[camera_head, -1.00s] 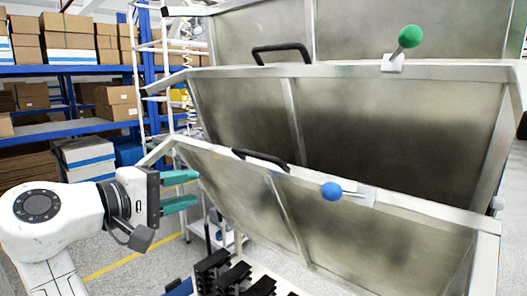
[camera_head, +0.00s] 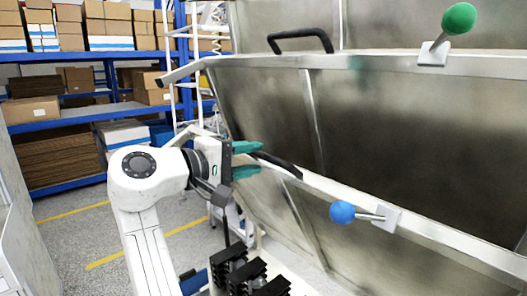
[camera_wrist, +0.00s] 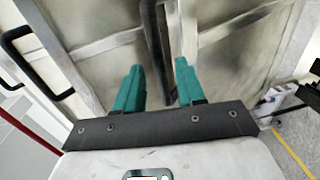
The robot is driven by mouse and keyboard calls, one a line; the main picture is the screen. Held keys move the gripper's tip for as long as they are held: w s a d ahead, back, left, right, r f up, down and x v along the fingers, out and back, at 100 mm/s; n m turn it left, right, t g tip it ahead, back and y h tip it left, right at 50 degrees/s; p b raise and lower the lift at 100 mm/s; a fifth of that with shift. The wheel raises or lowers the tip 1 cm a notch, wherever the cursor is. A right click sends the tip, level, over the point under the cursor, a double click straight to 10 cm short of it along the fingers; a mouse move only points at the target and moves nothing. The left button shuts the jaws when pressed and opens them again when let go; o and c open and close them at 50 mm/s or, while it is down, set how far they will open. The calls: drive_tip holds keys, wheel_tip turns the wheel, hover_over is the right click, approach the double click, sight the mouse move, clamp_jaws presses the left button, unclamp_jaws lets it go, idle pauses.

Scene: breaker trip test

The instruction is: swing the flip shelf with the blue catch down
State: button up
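The flip shelf with the blue catch is the lower metal panel (camera_head: 262,205), tilted up. Its blue ball catch (camera_head: 343,212) sits on a rod at a white bracket on the top rail. Its black handle (camera_head: 279,164) is on the same rail, left of the catch. My gripper (camera_head: 257,159) is at the left end of this handle, with teal fingers apart. In the wrist view a black bar (camera_wrist: 157,45) runs between the open fingers (camera_wrist: 158,75). I cannot tell whether the fingers touch it.
Another tilted panel (camera_head: 410,130) with a green ball catch (camera_head: 459,18) and a black handle (camera_head: 300,37) stands above and behind. Black blocks (camera_head: 243,270) are below the lower panel. Blue racks with boxes (camera_head: 60,160) stand at the left. Floor (camera_head: 75,235) is open there.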

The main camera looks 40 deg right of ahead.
sight(260, 158)
drive_tip(key=shift+d+f+p, duration=0.15)
drive_tip(key=shift+d, duration=0.8)
drive_tip(key=shift+d+f+p, duration=0.1)
drive_tip(key=shift+d+p, duration=0.05)
drive_tip(key=shift+d, duration=0.75)
drive_tip(key=shift+c, duration=0.3)
clamp_jaws()
